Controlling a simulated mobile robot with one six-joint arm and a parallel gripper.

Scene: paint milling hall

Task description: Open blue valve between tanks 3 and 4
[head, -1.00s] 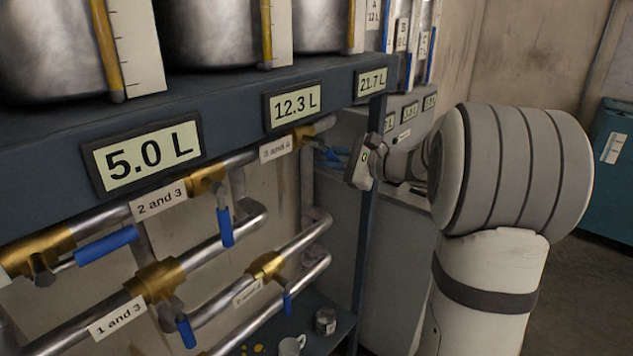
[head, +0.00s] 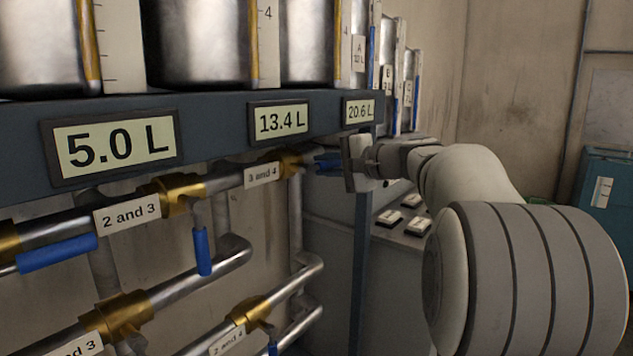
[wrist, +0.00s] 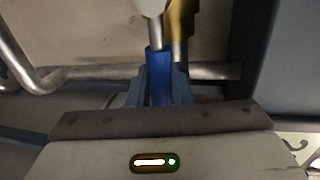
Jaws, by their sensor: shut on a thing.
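The valve labelled "3 and 4" has a brass body (head: 290,161) on the upper pipe, under the 13.4 L and 20.6 L displays. Its blue handle (wrist: 158,70) stands between my fingers in the wrist view. My gripper (head: 322,164) is shut on this handle, to the right of the brass body. The handle reaches from the valve towards my gripper; in the head view the fingers partly hide it. The displays read 13.4 L (head: 281,121) and 20.6 L (head: 359,111), below steel tanks (head: 305,45).
Another display reads 5.0 L (head: 115,147). The "2 and 3" valve (head: 180,193) has its blue handle hanging down. A "2 and 4" valve (head: 248,312) sits on a lower pipe. A dark rack post (head: 361,240) stands just below my gripper. A grey console (head: 402,222) is behind.

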